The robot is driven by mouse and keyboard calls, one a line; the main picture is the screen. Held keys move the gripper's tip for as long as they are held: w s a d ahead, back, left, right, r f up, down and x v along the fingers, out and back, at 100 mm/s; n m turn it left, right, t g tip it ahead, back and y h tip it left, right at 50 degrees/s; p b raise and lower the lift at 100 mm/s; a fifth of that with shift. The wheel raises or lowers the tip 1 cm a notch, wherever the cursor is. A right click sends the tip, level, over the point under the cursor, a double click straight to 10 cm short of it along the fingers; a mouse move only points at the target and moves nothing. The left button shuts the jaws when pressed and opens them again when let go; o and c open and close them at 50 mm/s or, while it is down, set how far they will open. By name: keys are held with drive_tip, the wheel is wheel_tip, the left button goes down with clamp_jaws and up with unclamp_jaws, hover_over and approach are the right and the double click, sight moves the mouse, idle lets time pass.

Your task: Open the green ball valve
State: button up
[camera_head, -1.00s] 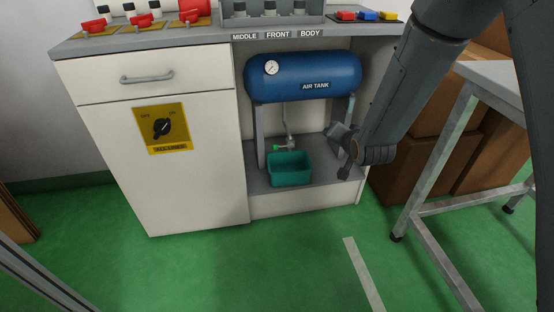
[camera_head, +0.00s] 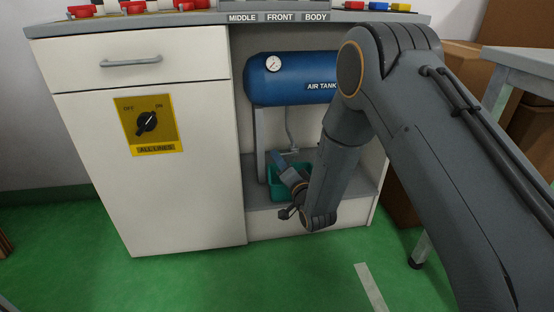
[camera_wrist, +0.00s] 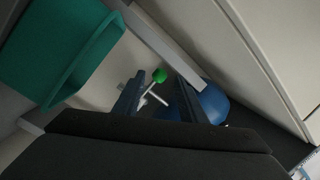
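In the wrist view the green ball valve shows its small green handle end (camera_wrist: 160,75) on a thin pale stem, beside a pale pipe (camera_wrist: 157,98). My gripper (camera_wrist: 157,84) is open, and its two dark fingers frame the valve on either side in this view. The valve appears beyond the fingertips; I cannot tell the exact distance, and nothing is visibly gripped. In the head view my gripper (camera_head: 280,160) is low in the open bay, under the blue air tank (camera_head: 290,78). The valve is hidden there behind my gripper and arm.
A teal bin (camera_head: 304,165) stands on the bay's low shelf, partly behind my arm; it fills the upper left of the wrist view (camera_wrist: 60,45). A tank leg (camera_head: 261,145) stands left of my gripper. The white cabinet (camera_head: 185,200) borders the bay on the left.

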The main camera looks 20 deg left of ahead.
sight(283, 154)
drive_tip(key=shift+b+x, duration=0.85)
drive_tip(key=shift+x, duration=1.5)
clamp_jaws()
